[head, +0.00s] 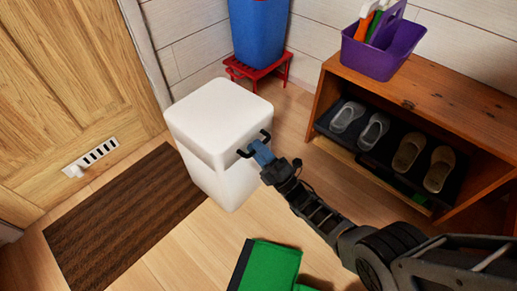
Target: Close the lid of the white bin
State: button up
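The white bin (223,175) stands upright on the wooden floor in the head view. Its white lid (218,105) lies over the top, with a seam along the front side. The lid looks down or nearly down; I cannot tell whether it is fully seated. My gripper (252,143) is at the bin's right side, near the lid's edge. Its two black fingers are spread with nothing between them. I cannot tell whether they touch the bin. The gripper hides a small part of that side.
A brown mat (120,222) lies left of the bin, before a wooden door (70,80). A blue container (258,32) stands on a red stool (258,70) behind. A shoe rack (440,100) with a purple caddy (383,48) is right. A green object (270,266) lies in front.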

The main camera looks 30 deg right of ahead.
jog(key=v, duration=0.7)
jog(key=shift+s+f, duration=0.2)
jog(key=shift+s, duration=0.15)
